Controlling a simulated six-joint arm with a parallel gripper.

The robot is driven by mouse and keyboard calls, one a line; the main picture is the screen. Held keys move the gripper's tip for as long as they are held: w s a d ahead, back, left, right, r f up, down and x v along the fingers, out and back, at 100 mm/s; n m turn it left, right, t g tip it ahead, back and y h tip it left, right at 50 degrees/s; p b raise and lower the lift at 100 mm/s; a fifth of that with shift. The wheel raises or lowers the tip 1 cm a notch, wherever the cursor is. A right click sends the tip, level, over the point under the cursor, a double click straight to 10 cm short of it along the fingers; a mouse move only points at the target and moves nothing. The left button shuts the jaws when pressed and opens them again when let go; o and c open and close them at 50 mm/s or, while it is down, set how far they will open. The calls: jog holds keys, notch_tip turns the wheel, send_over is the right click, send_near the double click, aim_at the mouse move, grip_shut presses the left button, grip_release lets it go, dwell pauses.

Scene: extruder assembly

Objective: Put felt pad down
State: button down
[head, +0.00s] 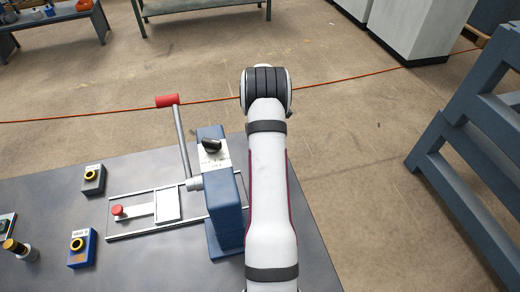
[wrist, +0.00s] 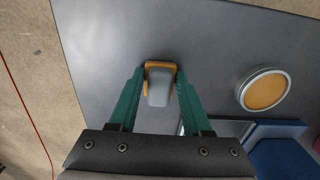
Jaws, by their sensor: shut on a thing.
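In the wrist view, the felt pad (wrist: 159,86) shows as a rounded grey block with an orange-tan layer at its far end. My gripper (wrist: 158,80) has its two green fingers closed on the pad's sides. The pad is over the dark grey tabletop (wrist: 105,40). I cannot tell whether its orange face touches the table. In the head view my white arm hides the gripper and the pad.
A round metal-rimmed tin with an orange-tan surface (wrist: 264,90) sits to the right. The blue press (head: 222,195) has a red-handled lever (head: 180,135). Several small boxes stand at the left.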

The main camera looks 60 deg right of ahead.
jog(key=shift+f, duration=0.1)
jog(key=shift+c, duration=1.7)
grip_release()
notch_tip(320, 180, up, 12)
jog(key=shift+r, duration=0.2)
